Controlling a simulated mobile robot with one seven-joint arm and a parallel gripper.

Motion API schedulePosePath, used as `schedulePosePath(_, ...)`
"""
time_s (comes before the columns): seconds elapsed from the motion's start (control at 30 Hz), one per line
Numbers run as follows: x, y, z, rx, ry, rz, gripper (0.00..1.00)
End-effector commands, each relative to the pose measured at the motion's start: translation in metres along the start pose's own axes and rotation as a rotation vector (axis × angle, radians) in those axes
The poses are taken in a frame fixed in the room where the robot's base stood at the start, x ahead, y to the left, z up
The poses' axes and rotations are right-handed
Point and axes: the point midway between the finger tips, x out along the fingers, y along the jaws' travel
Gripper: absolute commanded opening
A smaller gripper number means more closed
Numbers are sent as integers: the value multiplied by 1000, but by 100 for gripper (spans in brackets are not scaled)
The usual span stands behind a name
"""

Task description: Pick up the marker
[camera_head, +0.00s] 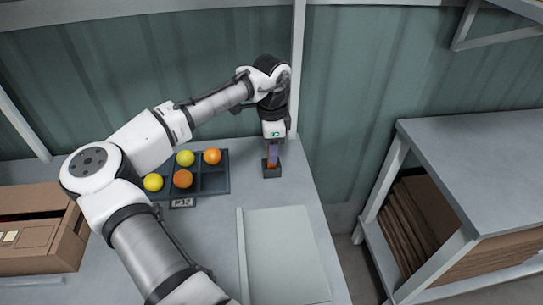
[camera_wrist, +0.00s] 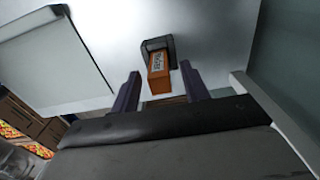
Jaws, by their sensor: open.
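The marker is an orange, block-like piece with a printed label (camera_wrist: 160,78). It stands in a small dark holder (camera_wrist: 157,43) near the far right of the table. In the head view only a little of the orange marker (camera_head: 271,164) shows, above the dark holder (camera_head: 272,173). My gripper (camera_head: 272,153) points down right over it. In the wrist view my gripper (camera_wrist: 160,72) is open, with one purple finger on each side of the marker. I see gaps between the fingers and the marker, and cannot tell how deep they reach.
A pale green board (camera_head: 287,255) lies in front. A cardboard box (camera_head: 30,238) is at far left. A wall post (camera_head: 298,70) rises close behind my gripper.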

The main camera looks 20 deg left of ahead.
Motion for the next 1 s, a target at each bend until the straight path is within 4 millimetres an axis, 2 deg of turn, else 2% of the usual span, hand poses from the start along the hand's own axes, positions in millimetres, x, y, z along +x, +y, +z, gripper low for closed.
schedulePosePath(0.23,3,0,0,0,0,-1,45)
schedulePosePath(0.6,2,0,0,0,0,-1,0)
schedulePosePath(0.87,1,0,0,0,0,-1,0)
schedulePosePath(1.0,-7,0,0,0,1,-1,0)
